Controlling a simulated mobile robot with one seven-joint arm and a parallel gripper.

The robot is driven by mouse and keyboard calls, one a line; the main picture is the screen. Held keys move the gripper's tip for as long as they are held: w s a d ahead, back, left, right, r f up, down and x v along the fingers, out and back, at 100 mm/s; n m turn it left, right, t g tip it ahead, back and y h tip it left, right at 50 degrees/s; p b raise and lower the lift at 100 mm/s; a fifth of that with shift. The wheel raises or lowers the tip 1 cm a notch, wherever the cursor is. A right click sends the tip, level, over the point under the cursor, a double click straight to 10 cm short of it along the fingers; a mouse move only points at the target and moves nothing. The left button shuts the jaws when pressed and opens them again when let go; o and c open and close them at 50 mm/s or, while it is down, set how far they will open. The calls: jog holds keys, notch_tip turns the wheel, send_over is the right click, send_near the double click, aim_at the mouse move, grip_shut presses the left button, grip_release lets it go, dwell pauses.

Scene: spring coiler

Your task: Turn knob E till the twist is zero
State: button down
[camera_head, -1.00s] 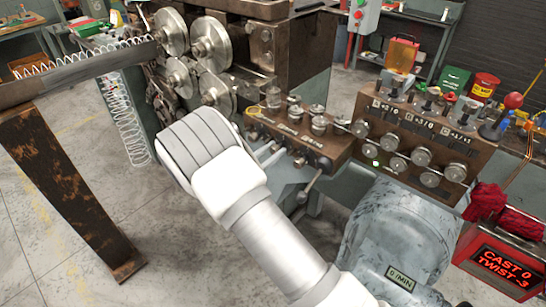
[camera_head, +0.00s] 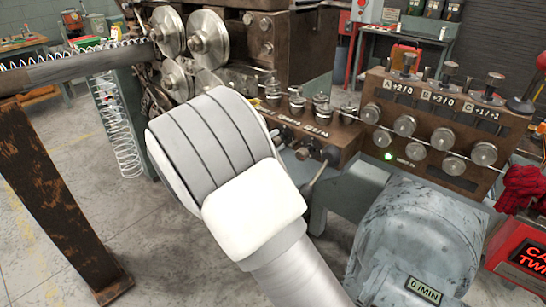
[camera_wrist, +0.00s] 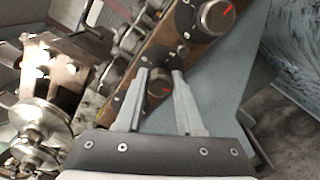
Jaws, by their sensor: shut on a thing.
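In the wrist view my gripper (camera_wrist: 160,77) has its two grey fingers on either side of a small dark knob (camera_wrist: 159,88) with a red mark, and it is shut on it. The knob sits on the edge of a brown panel (camera_wrist: 203,57). No letter is readable on it, so I cannot tell from its label that it is knob E. In the head view my white wrist hides the fingers and this knob. The red-lettered display (camera_head: 540,255) is cut off at the right edge, and its twist value is out of view.
A larger knob (camera_wrist: 216,15) with a red pointer is up and right of my gripper. Straightener rollers (camera_head: 404,125) and a blue-grey motor housing (camera_head: 420,225) stand to the right. Feed wheels (camera_head: 208,40) and a rusty trough (camera_head: 70,68) are at the left.

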jog(key=m+b, duration=0.2)
jog(key=b, duration=0.1)
jog(key=shift+f, duration=0.35)
jog(key=shift+r+m+b, duration=0.15)
jog(key=shift+m+b, duration=0.55)
jog(key=shift+b, duration=0.25)
jog(key=shift+r+m, duration=0.15)
jog(key=shift+m, duration=0.15)
jog(key=c, duration=0.8)
grip_release()
jog(key=p+v, duration=0.1)
jog(key=v, duration=1.6)
jog(key=shift+s+a, duration=0.2)
jog(key=shift+s, duration=0.1)
